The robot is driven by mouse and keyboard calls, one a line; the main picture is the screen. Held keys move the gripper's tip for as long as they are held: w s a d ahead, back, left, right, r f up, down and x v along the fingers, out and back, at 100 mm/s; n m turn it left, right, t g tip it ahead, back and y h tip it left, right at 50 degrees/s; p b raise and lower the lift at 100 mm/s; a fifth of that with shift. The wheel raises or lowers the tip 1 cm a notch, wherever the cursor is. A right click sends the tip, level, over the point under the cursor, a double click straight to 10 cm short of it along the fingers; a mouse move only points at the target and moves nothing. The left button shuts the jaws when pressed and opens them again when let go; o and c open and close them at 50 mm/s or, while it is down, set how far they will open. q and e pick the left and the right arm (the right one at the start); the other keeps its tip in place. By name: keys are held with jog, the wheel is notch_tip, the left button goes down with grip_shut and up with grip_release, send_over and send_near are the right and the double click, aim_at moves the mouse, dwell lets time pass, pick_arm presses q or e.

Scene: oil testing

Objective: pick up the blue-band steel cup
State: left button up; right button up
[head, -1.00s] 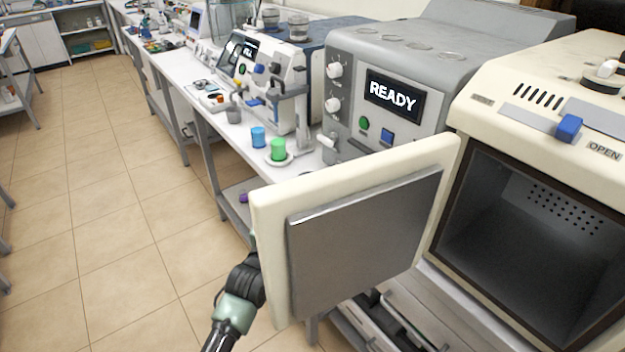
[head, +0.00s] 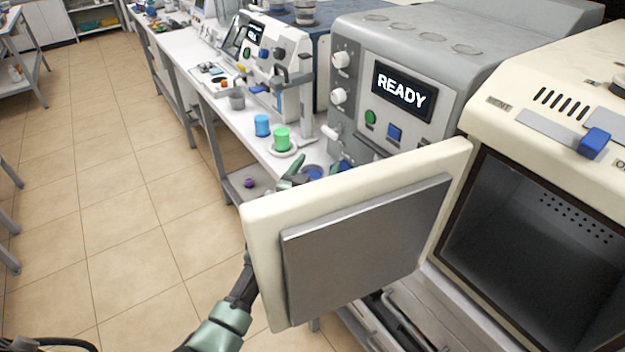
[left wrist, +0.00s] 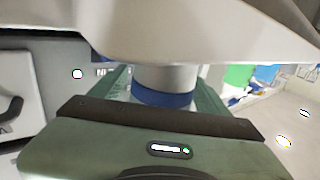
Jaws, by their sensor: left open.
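The blue-band steel cup (left wrist: 165,82) shows in the left wrist view as a pale metal cylinder with a dark blue band, its upper part cut off by a pale panel edge. In the head view, its blue part (head: 314,172) shows just above the open door, which hides the rest. My left gripper (head: 318,168) reaches behind the door, with one green finger on each side of the cup. In the left wrist view, the left gripper (left wrist: 158,92) is open around the cup; whether the fingers touch it is unclear. My right gripper is not in view.
The open cream door (head: 255,245) of the oven (head: 540,240) stands across my left arm. A green cup (head: 282,139) on a white dish, a blue cup (head: 262,125) and a grey cup (head: 237,99) stand on the bench nearby. A grey machine reading READY (head: 403,91) is behind.

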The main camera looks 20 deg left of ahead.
pick_arm(q)
jog(key=c, duration=1.5)
jog(key=shift+c, duration=0.4)
jog(key=shift+a+r, duration=0.1)
